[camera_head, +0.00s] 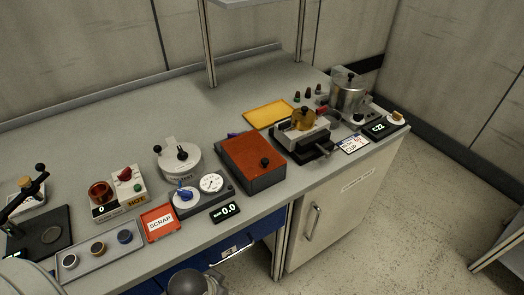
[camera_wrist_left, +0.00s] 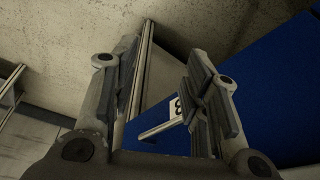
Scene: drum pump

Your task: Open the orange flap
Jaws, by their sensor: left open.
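The orange flap (camera_head: 253,157) is the flat orange-red lid on a dark grey box (camera_head: 262,182) at the middle of the bench in the head view. It lies closed on the box and has a black knob (camera_head: 264,161) near its right edge. My left gripper (camera_wrist_left: 163,70) is open and empty in the left wrist view. Its fingers are in front of a blue drawer front (camera_wrist_left: 260,85) with a bar handle, below the bench top and apart from the flap. The flap is outside the wrist view. My right gripper is not in view.
Left of the box stand a white dial drum (camera_head: 178,158), a gauge panel with a blue knob (camera_head: 205,188) and a red SCRAP tray (camera_head: 159,222). Right of it are a clamp device (camera_head: 303,133), a yellow tray (camera_head: 269,113) and a metal pot (camera_head: 348,92). The back bench is clear.

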